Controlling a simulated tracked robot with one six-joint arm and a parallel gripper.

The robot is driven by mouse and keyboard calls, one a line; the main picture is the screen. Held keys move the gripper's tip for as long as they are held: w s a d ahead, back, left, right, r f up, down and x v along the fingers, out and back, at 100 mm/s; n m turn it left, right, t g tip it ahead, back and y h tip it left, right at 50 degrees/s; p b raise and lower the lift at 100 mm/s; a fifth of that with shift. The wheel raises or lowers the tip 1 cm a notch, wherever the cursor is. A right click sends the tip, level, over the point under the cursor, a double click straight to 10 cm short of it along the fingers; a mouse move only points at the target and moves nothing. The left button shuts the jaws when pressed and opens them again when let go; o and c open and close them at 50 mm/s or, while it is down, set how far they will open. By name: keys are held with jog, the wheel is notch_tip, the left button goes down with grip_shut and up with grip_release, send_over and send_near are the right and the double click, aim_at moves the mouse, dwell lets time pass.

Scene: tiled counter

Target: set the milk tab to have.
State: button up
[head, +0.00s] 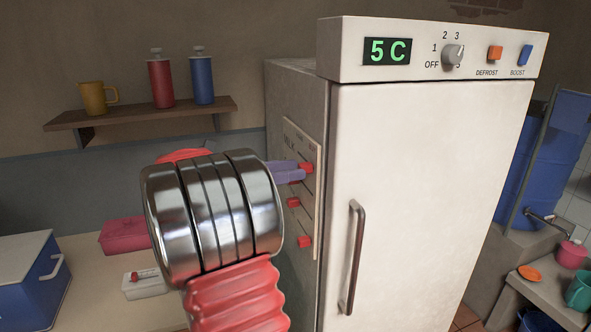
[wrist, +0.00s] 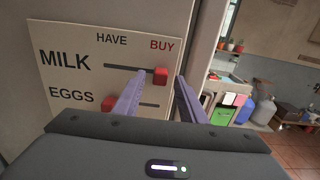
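A pale list board (wrist: 75,80) on the fridge's side has the columns HAVE and BUY and the rows MILK and EGGS. The red milk tab (wrist: 160,75) is at the right end of its slot, under BUY. It is also the top tab in the head view (head: 306,168). The red eggs tab (wrist: 108,103) is at the left, under HAVE, partly behind a finger. My gripper (wrist: 162,82) is open, its two purple fingers either side of the milk tab in the wrist view. I cannot tell whether they touch it. In the head view my wrist hides part of the board.
The fridge (head: 425,180) has a door handle (head: 352,258) at the door's left. A shelf (head: 140,119) with a mug and two bottles is on the back wall. A blue cooler (head: 25,280), a pink container (head: 124,236) and a small white box (head: 146,284) stand on the counter.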

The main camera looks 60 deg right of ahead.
jog(key=shift+x, duration=0.9)
jog(key=shift+c, duration=0.2)
grip_shut()
